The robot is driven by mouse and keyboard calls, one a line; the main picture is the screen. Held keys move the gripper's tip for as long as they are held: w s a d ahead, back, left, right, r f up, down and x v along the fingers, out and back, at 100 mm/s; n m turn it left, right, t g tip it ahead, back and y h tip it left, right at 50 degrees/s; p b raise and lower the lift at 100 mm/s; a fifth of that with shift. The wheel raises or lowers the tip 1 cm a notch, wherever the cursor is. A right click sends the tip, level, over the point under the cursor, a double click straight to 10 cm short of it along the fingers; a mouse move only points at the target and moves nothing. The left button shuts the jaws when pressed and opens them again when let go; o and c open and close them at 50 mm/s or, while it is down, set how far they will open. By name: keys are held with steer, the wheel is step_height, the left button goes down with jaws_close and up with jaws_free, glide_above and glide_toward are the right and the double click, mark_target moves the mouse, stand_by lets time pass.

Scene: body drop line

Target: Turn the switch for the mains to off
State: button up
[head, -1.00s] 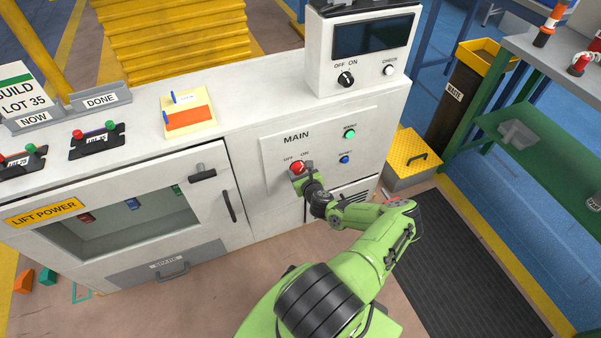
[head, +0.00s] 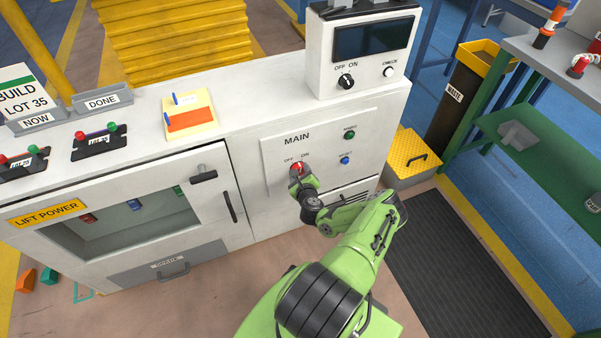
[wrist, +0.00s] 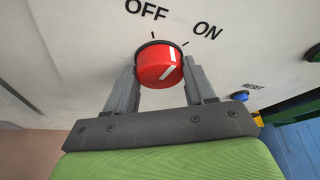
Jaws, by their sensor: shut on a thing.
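The red mains switch knob (wrist: 158,66) sits below the OFF and ON labels in the wrist view. Its white mark leans up and right, toward the ON side; its exact setting is hard to tell. In the head view the knob (head: 297,168) is on the MAIN panel (head: 272,148), its mark too small to read. My gripper (wrist: 163,85) is shut on the knob, one finger on each side. The green lamp (head: 349,135) on the panel looks dark.
A blue button (head: 345,160) is right of the knob. A door with a handle (head: 230,206) stands left of it. A control box (head: 361,50) with its own OFF/ON knob is above. A yellow step (head: 412,160) is at the right.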

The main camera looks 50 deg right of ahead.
steer(key=shift+a+f+n+h+p, duration=0.15)
steer(key=shift+n+h+p, duration=0.3)
steer(key=shift+n+h, duration=0.7)
steer(key=shift+f+n+h+p, duration=0.1)
steer(key=shift+n+h+p, duration=0.4)
steer(key=shift+n, duration=1.15)
steer(key=o, duration=1.1)
steer(key=shift+c, duration=0.2)
